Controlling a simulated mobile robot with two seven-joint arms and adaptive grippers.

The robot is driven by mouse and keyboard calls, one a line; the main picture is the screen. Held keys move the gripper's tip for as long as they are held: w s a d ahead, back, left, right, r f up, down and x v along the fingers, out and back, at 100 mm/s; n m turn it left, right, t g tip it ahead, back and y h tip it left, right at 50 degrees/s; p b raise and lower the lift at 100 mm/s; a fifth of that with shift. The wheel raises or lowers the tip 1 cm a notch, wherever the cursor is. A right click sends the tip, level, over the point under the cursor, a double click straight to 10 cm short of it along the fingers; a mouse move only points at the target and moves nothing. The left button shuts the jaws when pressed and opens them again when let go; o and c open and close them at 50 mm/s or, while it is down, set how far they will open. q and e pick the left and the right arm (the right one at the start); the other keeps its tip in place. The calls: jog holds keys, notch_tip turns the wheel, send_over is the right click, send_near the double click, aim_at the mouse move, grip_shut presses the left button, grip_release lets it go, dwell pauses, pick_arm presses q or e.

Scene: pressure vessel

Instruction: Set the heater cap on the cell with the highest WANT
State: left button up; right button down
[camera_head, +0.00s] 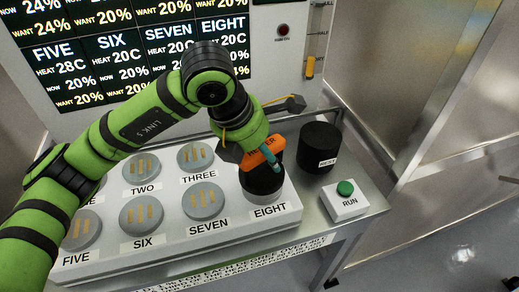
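The heater cap (262,183), a dark cylinder with an orange lettered block (263,151) on top, is over cell EIGHT, hiding its top. My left gripper (262,155) reaches down to the orange block, with a teal finger pad at its right side; how tightly it is closed is unclear. Grey round cells TWO (141,167), THREE (195,156), FIVE (82,229), SIX (141,215) and SEVEN (203,201) are bare. The display (120,60) shows WANT 24% at upper left and 20% for FIVE and SIX; EIGHT's WANT is partly hidden by my arm. My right gripper is not visible.
A black cylinder labelled REST (318,146) stands just right of the cap, with nothing on it. A white box with a green RUN button (345,188) is at the table's right edge. Open floor lies at right.

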pick_arm(q)
jog(key=shift+r, duration=0.4)
jog(key=b+v, duration=0.3)
jog(key=v, duration=0.8)
jog(key=shift+s+a+r, duration=0.1)
jog(key=shift+a+r, duration=0.05)
jog(key=shift+a, duration=0.1)
